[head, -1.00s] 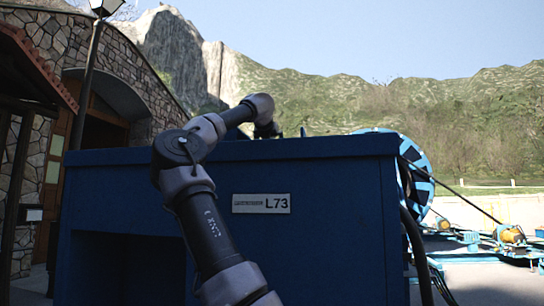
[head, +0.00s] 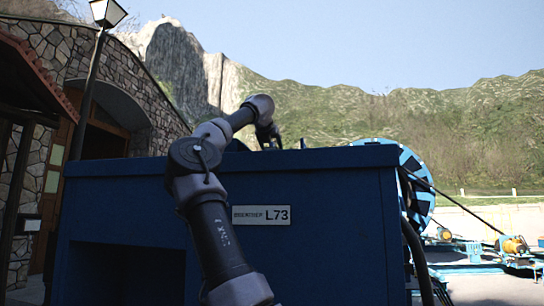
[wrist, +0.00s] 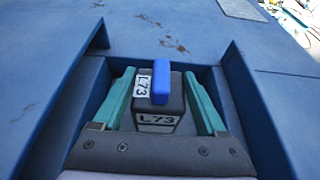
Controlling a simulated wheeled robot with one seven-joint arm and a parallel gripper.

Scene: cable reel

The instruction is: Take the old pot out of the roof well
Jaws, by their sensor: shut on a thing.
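The pot (wrist: 168,98) is a dark grey box with white L73 labels and a raised blue piece on top. In the wrist view it sits between the two teal fingers of my gripper (wrist: 160,82), which is shut on its sides. The roof well (wrist: 95,78) is a blue-walled recess around the pot and fingers. I cannot tell whether the pot rests on the well floor or hangs above it. In the head view my arm reaches over the edge of the blue cabinet (head: 330,215), and the pot and the fingers are hidden behind that edge.
The scuffed blue roof (wrist: 190,30) is flat and mostly clear beyond the well. A label plate L73 (head: 261,215) is on the cabinet front. A large blue cable reel (head: 418,185) stands behind at right, and a stone building (head: 110,60) with a lamp is at left.

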